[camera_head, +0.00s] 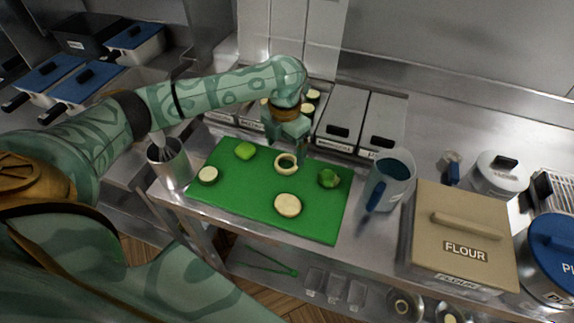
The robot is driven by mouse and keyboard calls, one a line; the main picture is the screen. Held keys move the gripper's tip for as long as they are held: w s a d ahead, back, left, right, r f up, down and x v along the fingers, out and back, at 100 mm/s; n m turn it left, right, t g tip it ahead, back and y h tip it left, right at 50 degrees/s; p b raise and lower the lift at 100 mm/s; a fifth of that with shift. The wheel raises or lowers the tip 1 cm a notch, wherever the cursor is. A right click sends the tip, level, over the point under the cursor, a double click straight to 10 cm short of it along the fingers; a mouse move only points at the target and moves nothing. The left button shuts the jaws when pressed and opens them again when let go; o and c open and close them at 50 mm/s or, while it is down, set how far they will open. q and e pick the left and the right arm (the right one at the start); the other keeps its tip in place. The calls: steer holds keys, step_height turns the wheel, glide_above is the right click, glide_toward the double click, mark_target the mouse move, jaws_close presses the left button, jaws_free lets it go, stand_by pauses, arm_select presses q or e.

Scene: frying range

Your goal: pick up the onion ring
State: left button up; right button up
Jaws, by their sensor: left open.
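The onion ring (279,168) is a pale ring with a dark green centre, lying on the green cutting board (240,208). My left gripper (286,150) is above and just behind it, pointing down, with its fingertips close to the ring's far edge. The fingers are open, and I see nothing held between them. I cannot tell whether a fingertip touches the ring. My right gripper is not in view.
Around the ring on the board lie a pale round slice (287,204), another slice (208,174), a green piece (244,151) and a green pepper piece (328,179). A blue-handled jug (390,180) stands right, a utensil pot (170,165) left, lidded bins (342,115) behind.

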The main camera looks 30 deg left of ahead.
mark_target(286, 167)
arm_select(q)
steer(key=f+b, duration=0.1)
steer(key=f, duration=0.3)
steer(key=shift+d+f+b, duration=0.2)
steer(key=shift+f+b, duration=0.05)
steer(key=shift+b, duration=0.1)
steer(key=shift+r, duration=0.1)
steer(key=c, duration=0.9)
steer(key=shift+o, duration=0.2)
